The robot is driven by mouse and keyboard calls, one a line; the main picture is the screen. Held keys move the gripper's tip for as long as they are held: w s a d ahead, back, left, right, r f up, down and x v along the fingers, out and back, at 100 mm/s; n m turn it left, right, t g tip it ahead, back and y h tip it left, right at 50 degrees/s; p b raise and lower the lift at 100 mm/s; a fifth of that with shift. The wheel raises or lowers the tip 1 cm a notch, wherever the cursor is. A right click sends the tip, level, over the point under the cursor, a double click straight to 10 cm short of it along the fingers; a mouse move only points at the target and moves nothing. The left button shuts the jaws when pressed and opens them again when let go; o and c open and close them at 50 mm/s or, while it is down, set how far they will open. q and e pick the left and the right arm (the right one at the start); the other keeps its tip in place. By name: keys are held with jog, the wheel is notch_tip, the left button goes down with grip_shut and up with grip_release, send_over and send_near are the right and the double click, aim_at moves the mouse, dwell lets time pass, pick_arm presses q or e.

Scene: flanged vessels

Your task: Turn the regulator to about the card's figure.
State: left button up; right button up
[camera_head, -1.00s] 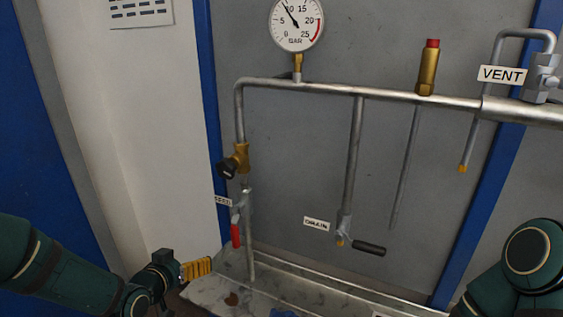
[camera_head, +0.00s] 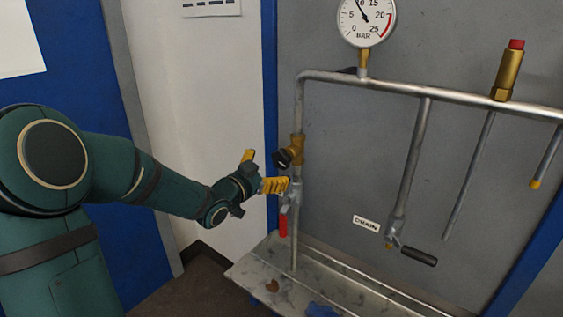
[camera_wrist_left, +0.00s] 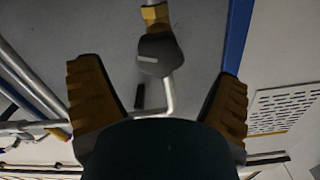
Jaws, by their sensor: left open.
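The regulator is a brass body (camera_head: 297,146) with a black knob (camera_head: 283,159), on the vertical pipe at the left of the pipework. My left gripper (camera_head: 261,171) is open, just left of the knob, with its yellow fingers spread. In the left wrist view the knob (camera_wrist_left: 160,55) lies ahead between the open fingers (camera_wrist_left: 160,76), with space on both sides; I see no contact. The pressure gauge (camera_head: 366,18) has its needle near 10 bar. A printed sheet (camera_head: 211,8) hangs on the white wall; I cannot read a figure on it. My right gripper is not in view.
A red-handled valve (camera_head: 283,226) sits just below the regulator. A black-handled drain valve (camera_head: 419,257) and a brass, red-capped fitting (camera_head: 509,70) are further right. A stained tray or ledge (camera_head: 262,262) runs below.

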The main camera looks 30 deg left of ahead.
aim_at(278, 162)
pick_arm(q)
jog(key=shift+w+d, duration=0.15)
jog(key=shift+w, duration=1.2)
jog(key=shift+w+d, duration=0.1)
jog(key=shift+w, duration=1.25)
jog(key=c, duration=1.2)
